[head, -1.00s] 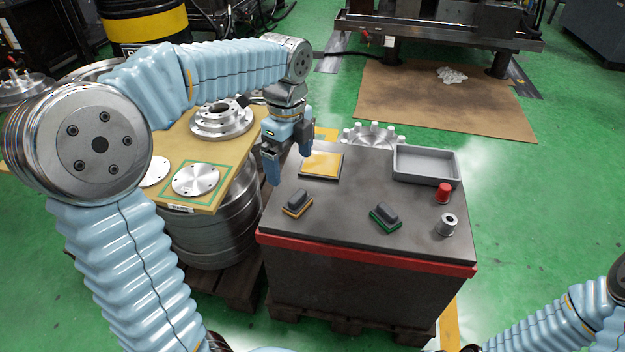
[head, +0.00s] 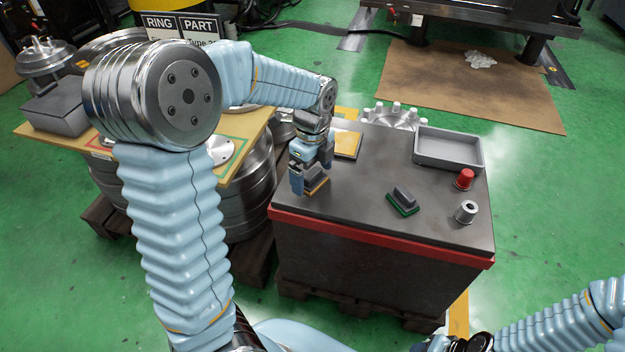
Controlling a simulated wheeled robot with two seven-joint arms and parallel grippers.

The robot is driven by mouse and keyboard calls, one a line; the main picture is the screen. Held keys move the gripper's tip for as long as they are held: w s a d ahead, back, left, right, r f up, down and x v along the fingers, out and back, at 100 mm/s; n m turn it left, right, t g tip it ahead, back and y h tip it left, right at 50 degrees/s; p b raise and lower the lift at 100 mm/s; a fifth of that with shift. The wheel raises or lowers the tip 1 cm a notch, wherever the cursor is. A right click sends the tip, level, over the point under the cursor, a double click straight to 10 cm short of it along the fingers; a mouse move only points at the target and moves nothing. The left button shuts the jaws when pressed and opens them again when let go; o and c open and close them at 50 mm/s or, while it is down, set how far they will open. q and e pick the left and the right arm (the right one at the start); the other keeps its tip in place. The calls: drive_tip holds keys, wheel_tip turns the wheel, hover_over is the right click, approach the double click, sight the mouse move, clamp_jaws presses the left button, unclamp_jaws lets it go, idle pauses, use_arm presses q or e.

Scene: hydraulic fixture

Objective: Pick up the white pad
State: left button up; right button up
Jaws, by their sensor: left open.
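My left gripper (head: 310,180) is open, pointing down over the left part of the dark cabinet top. A dark-handled pad with an orange-yellow base (head: 319,186) is right at its fingers, partly hidden by them; I cannot tell whether they touch it. A similar dark-handled pad with a green base (head: 403,201) sits to the right on the same top, clear of the gripper. I see no pad that is plainly white. My right gripper is not in view; only part of its arm shows at the lower right.
The cabinet top (head: 360,210) also bears a grey tray (head: 419,156), a red cap (head: 464,179), a metal ring-like part (head: 467,212) and a yellow plate (head: 348,144) behind my gripper. A tan table (head: 240,165) with metal discs stands to the left.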

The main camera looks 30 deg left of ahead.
use_arm(q)
drive_tip(key=shift+f, duration=0.4)
drive_tip(key=shift+c, duration=0.5)
drive_tip(key=c, duration=1.1)
drive_tip(key=shift+o, duration=0.2)
drive_tip(key=shift+r, duration=0.6)
drive_tip(key=s+d+r+p, duration=0.1)
drive_tip(key=s+d+r, duration=0.2)
drive_tip(key=s+r, duration=0.8)
drive_tip(key=s, duration=0.2)
drive_tip(key=shift+s+d+r, duration=0.15)
drive_tip(key=shift+s+r, duration=0.2)
drive_tip(key=shift+r, duration=0.05)
